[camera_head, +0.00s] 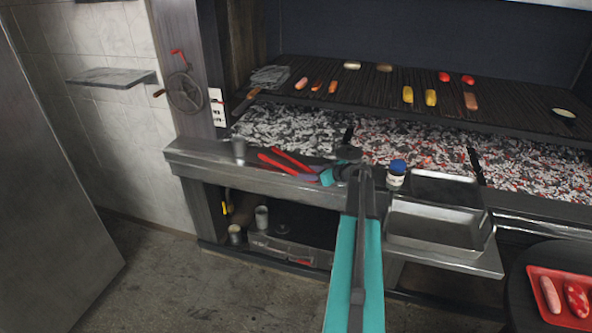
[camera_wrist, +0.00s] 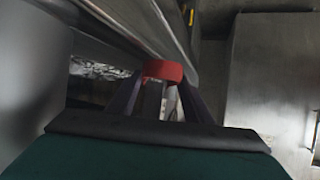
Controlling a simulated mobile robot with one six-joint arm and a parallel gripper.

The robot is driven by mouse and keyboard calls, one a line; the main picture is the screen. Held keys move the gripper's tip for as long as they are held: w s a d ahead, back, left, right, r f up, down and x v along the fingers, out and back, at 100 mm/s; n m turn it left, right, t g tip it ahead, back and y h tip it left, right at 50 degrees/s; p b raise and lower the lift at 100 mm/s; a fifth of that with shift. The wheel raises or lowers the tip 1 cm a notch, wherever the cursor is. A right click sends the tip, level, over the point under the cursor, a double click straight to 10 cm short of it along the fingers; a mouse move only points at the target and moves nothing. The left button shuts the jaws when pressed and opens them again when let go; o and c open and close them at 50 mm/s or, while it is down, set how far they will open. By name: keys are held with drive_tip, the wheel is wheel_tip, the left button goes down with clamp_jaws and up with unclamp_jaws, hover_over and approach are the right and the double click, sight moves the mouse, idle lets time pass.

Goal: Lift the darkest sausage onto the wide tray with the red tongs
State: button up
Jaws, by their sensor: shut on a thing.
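My gripper (camera_head: 326,176) is shut on the red tongs (camera_head: 284,162), just above the metal ledge in front of the grill. The tongs' two red arms spread to the left. In the wrist view, a red part of the tongs (camera_wrist: 163,71) shows between my dark fingers. Another orange-brown sausage (camera_head: 470,101) lies further right. Which is darkest is hard to tell. A wide metal tray (camera_head: 425,242) stands right of my arm.
A blue-capped jar (camera_head: 396,174) stands close to my gripper's right. Glowing coals (camera_head: 400,140) lie below the grate (camera_head: 520,100). Yellow corn pieces (camera_head: 408,94) lie there. A red tray (camera_head: 540,272) is at bottom right.

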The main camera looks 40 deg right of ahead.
wheel_tip(320, 180, up, 9)
drive_tip(key=shift+r+b, duration=0.15)
drive_tip(key=shift+b, duration=0.2)
idle(0.6)
drive_tip(key=shift+a, duration=0.1)
drive_tip(key=w+a+r, duration=0.2)
drive_tip(key=w+a, duration=0.2)
drive_tip(key=a, duration=0.5)
drive_tip(key=w+a+r+b, duration=0.1)
drive_tip(key=w+a, duration=0.3)
drive_tip(key=a, duration=0.6)
drive_tip(key=w+a+r, duration=0.2)
drive_tip(key=w+a, duration=0.2)
drive_tip(key=a, duration=0.5)
drive_tip(key=a+r, duration=0.5)
drive_tip(key=a, duration=0.8)
drive_tip(key=a+r+m+h+b, duration=0.1)
drive_tip(key=a+r, duration=0.4)
drive_tip(key=a, duration=0.7)
drive_tip(key=shift+w+a+r+h, duration=0.2)
drive_tip(key=shift+a+h, duration=0.1)
drive_tip(key=shift+a, duration=0.05)
drive_tip(key=shift+d, duration=0.15)
